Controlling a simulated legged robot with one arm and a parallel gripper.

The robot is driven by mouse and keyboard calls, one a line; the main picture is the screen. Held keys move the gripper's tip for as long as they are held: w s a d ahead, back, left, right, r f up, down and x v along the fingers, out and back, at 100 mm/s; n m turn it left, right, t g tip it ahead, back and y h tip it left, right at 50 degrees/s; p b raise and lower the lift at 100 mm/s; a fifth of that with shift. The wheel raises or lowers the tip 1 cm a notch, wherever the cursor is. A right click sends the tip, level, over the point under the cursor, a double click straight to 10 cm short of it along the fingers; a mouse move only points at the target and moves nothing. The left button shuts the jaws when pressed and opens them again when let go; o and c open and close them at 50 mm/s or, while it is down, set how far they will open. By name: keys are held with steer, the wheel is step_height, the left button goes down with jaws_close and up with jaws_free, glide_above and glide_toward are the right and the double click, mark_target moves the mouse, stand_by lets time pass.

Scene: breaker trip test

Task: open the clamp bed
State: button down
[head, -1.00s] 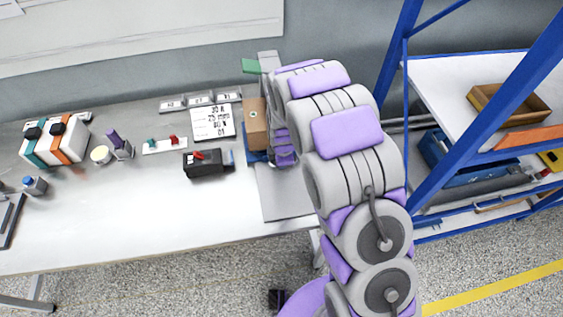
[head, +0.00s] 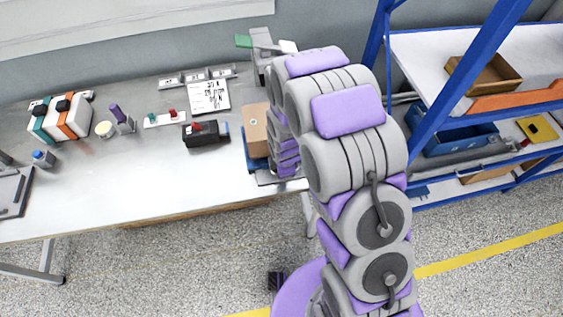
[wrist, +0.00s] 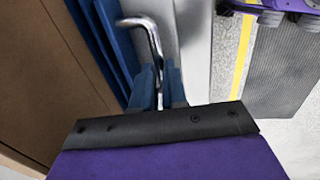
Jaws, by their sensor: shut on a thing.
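The clamp bed is at the right end of the table in the head view, with a grey upright end (head: 262,62) at the back. Its blue carriage (head: 253,163) is near the table's front edge and carries a brown box (head: 256,128). In the wrist view the blue carriage (wrist: 104,45) and brown box (wrist: 50,60) lie on the left. My gripper (wrist: 158,88) has its blue fingers shut on a bent metal handle (wrist: 148,35) beside the carriage. In the head view my arm hides the gripper and handle.
A black breaker with a red lever (head: 205,134) sits left of the bed. Behind it are a label sheet (head: 208,96) and small trays. A blue-framed shelf (head: 484,130) stands to the right. The table front left of the bed is clear.

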steer(key=c, duration=1.2)
jaws_free()
steer(key=shift+o, duration=0.2)
steer(key=s+r+p, duration=0.2)
steer(key=s+r, duration=0.1)
steer(key=r, duration=1.4)
steer(key=shift+d+p, duration=0.25)
steer(key=shift+p, duration=0.15)
steer(key=s+d+r+m+g+h, duration=0.1)
steer(key=s+d+r+m+g, duration=0.1)
steer(key=s+d+r+m, duration=1)
steer(key=s+r+m+g, duration=0.1)
steer(key=s+m, duration=0.3)
steer(key=s, duration=0.3)
steer(key=s+r+m, duration=0.2)
steer(key=s+m, duration=0.2)
steer(key=s, duration=0.4)
steer(key=shift+d+r+g+y, duration=0.25)
steer(key=shift+g+y, duration=0.05)
steer(key=shift+g, duration=0.1)
